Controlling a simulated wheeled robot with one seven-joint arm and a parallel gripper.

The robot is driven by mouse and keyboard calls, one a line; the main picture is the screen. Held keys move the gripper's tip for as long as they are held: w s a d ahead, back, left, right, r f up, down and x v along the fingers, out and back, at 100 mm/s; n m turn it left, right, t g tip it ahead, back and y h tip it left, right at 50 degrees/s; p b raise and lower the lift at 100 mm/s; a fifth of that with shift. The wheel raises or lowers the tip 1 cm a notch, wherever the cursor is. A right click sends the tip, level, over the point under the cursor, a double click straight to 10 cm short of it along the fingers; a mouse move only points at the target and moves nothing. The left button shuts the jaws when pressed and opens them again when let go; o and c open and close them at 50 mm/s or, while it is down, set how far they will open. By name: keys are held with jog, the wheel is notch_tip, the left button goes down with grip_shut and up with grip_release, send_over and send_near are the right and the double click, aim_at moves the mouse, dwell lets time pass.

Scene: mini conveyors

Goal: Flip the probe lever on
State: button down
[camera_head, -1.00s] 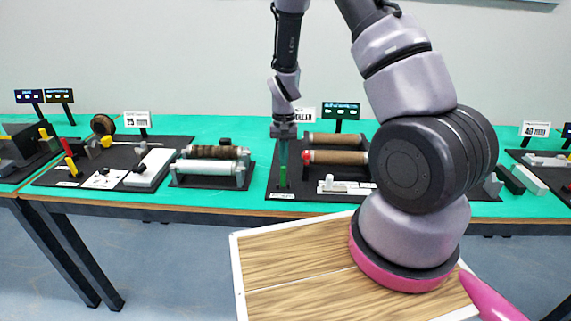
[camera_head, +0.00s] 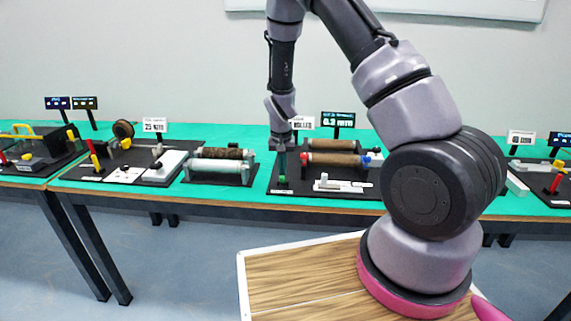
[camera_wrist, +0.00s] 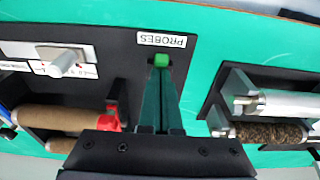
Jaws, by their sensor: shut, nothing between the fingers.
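The probe lever has a green knob (camera_wrist: 161,60) and stands beside the white PROBES label (camera_wrist: 162,40) on a black board in the wrist view. The green knob (camera_head: 282,180) also shows in the head view, low below my gripper. My gripper (camera_wrist: 160,80) is shut and empty. Its dark green fingers point at the knob and end right by it; I cannot tell if they touch. In the head view my gripper (camera_head: 281,153) hangs down over the lever. The lever's lower part is mostly hidden, so its tilt is unclear.
On the same board are brown rollers (camera_head: 334,160), a red knob (camera_wrist: 108,122) and a white slider block (camera_wrist: 63,62). A second roller unit (camera_wrist: 290,104) sits close on the other side. A small display (camera_head: 338,119) stands behind. Green tabletop (camera_wrist: 225,40) is bare between the boards.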

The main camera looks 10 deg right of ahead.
jog(key=shift+w, duration=0.1)
jog(key=shift+w+d+f, duration=0.25)
jog(key=shift+w+f, duration=0.05)
jog(key=shift+w, duration=0.35)
jog(key=shift+w+r, duration=0.2)
jog(key=shift+r, duration=0.05)
notch_tip(320, 180, up, 11)
jog(key=s, duration=0.2)
jog(key=shift+a, duration=0.3)
jog(key=shift+s, duration=0.1)
